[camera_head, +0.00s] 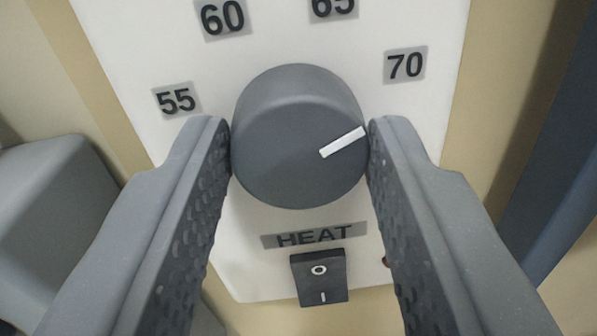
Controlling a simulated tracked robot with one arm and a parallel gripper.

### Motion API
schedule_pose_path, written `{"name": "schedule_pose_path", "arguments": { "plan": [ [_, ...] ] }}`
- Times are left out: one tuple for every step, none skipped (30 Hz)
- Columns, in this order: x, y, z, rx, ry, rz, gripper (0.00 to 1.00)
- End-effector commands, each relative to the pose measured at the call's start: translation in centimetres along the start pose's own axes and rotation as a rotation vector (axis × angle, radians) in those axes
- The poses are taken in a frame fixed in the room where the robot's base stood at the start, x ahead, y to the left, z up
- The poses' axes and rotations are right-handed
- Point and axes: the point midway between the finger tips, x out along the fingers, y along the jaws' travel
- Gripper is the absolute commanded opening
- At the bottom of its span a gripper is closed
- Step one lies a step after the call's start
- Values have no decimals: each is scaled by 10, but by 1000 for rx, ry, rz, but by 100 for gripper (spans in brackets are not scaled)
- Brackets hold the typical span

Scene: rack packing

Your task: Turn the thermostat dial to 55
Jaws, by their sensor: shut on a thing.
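The thermostat dial (285,135) is a round dark grey knob on a white panel (130,45). Its white pointer line (342,142) points right and slightly up, a little below the direction of the 70 label (405,65). The 55 label (176,101) is at the dial's upper left, the 60 label (222,18) above left, and the 65 label (333,6) is cut off at the top edge. My gripper (300,145) has one finger on each side of the dial, shut on it. The fingers' textured inner faces show.
Below the dial are a HEAT label (314,235) and a black rocker switch (319,277). A small red part (386,262) is partly hidden by the right finger. A grey rounded object (55,205) is at left; a dark blue upright (555,160) is at right.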

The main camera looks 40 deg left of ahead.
Motion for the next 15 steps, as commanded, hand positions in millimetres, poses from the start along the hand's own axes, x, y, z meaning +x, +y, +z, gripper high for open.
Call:
{"name": "schedule_pose_path", "arguments": {
  "plan": [
    [0, 0, 2, -26, 2, -1, 14],
    [0, 0, 2, -43, 3, -1, 14],
    [0, 0, 2, -71, 5, -1, 14],
    [0, 0, 2, -92, 6, -1, 14],
    [0, 0, 2, -115, 7, -1, 14],
    [0, 1, 2, -148, 10, -1, 14],
    [0, 1, 2, -173, 12, -1, 14],
    [0, 0, 2, -200, 14, -2, 14],
    [0, 0, 3, -238, 17, -3, 14],
    [0, 0, 3, -266, 19, -4, 14],
    [0, 0, 3, -294, 21, -4, 14],
    [0, 0, 3, -332, 24, -4, 14],
    [0, 0, 3, -362, 26, -5, 14],
    [0, -1, 3, -390, 28, -6, 14],
    [0, 0, 3, -428, 31, -6, 14]
  ]
}}
